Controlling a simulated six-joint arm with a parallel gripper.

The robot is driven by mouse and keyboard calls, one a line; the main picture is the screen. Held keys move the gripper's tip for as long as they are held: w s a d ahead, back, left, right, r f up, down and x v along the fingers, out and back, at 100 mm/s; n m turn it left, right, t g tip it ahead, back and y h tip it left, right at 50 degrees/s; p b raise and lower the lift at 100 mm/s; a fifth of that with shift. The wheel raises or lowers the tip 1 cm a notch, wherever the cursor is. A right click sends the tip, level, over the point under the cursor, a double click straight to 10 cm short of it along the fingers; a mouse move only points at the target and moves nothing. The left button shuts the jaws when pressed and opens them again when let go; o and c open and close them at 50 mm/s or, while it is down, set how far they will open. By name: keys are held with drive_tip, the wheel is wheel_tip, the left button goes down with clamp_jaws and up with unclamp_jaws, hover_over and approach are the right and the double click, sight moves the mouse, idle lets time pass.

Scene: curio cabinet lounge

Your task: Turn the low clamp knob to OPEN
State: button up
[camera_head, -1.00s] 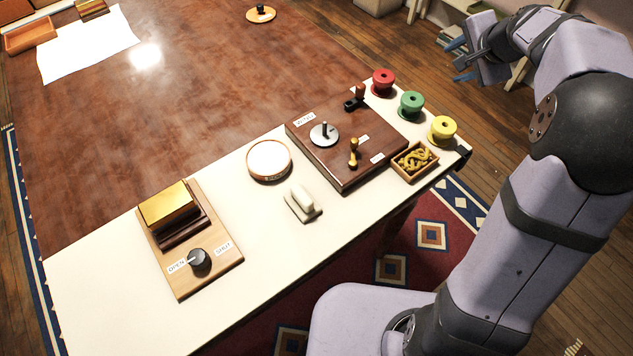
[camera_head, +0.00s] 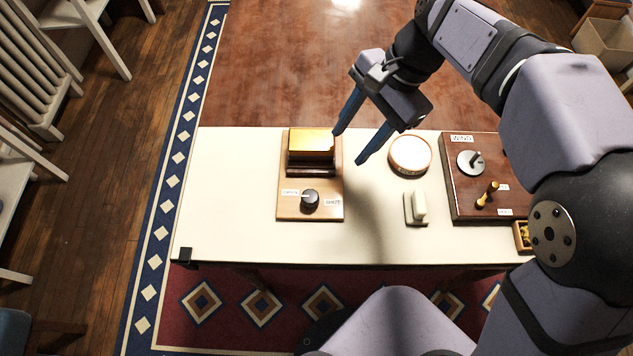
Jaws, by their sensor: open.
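The low clamp knob (camera_head: 310,199) is a dark round knob with a pale pointer line. It sits near the front of a light wooden board (camera_head: 286,178), between an OPEN label (camera_head: 290,192) on its left and a SHUT label (camera_head: 333,202) on its right. The pointer is turned to the left, toward the OPEN label. Behind the knob, a gold-topped block (camera_head: 311,141) stands on the same board. My gripper (camera_head: 347,146) is open and empty, with blue fingers pointing down and left. It is above the table, behind and right of the knob, apart from it.
A round pale dish (camera_head: 410,154) and a white-handled block (camera_head: 417,208) stand right of the board. A dark wooden board (camera_head: 462,205) with a crank and small levers lies farther right. The white table strip left of the clamp board is clear.

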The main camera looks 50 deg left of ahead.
drive_tip(key=n+h, duration=0.2)
approach(310, 196)
drive_tip(key=shift+g, duration=0.3)
drive_tip(key=shift+w+b+x, duration=0.15)
drive_tip(key=shift+x, duration=1.85)
drive_tip(key=shift+w+b+x, duration=0.1)
drive_tip(key=shift+b+x, duration=0.05)
drive_tip(key=shift+x, duration=1.85)
drive_tip(key=shift+f, duration=0.1)
drive_tip(key=shift+c, duration=0.7)
drive_tip(key=c, duration=0.9)
